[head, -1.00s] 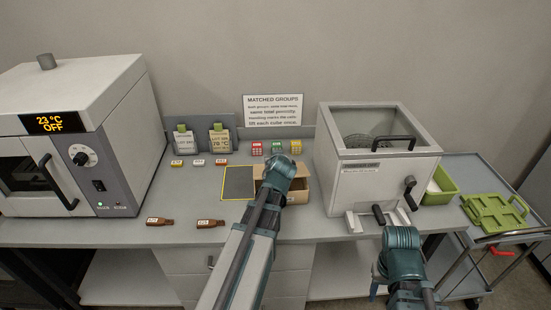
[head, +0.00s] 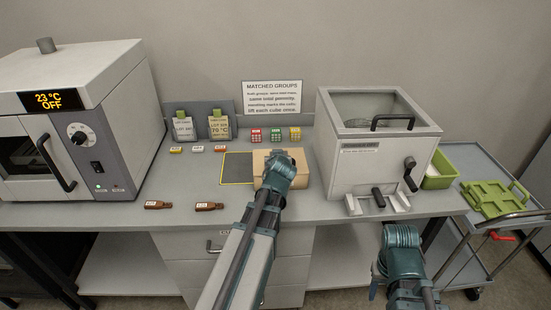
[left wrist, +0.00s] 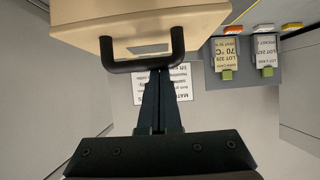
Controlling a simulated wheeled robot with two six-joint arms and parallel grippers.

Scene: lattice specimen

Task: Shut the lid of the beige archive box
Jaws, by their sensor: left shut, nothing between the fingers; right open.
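The beige archive box (head: 300,168) stands on the bench, partly hidden behind my left arm. Its lid (head: 264,158) lies down over the box, and no dark inside shows; whether it is fully seated I cannot tell. In the left wrist view the box (left wrist: 80,28) is close, with a black handle (left wrist: 142,66) and a label plate. My left gripper (left wrist: 160,72) is shut and empty, its tips by the handle bar; whether they touch it I cannot tell. In the head view its fingers are hidden behind my wrist. My right gripper (head: 374,288) is open, low in front of the bench.
A grey lidded machine (head: 375,170) with black handles stands right of the box. An oven (head: 70,130) stands at the left. Two brown bottles (head: 208,206) lie at the front left. A dark mat (head: 237,168) adjoins the box. A cart (head: 460,170) stands at the right.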

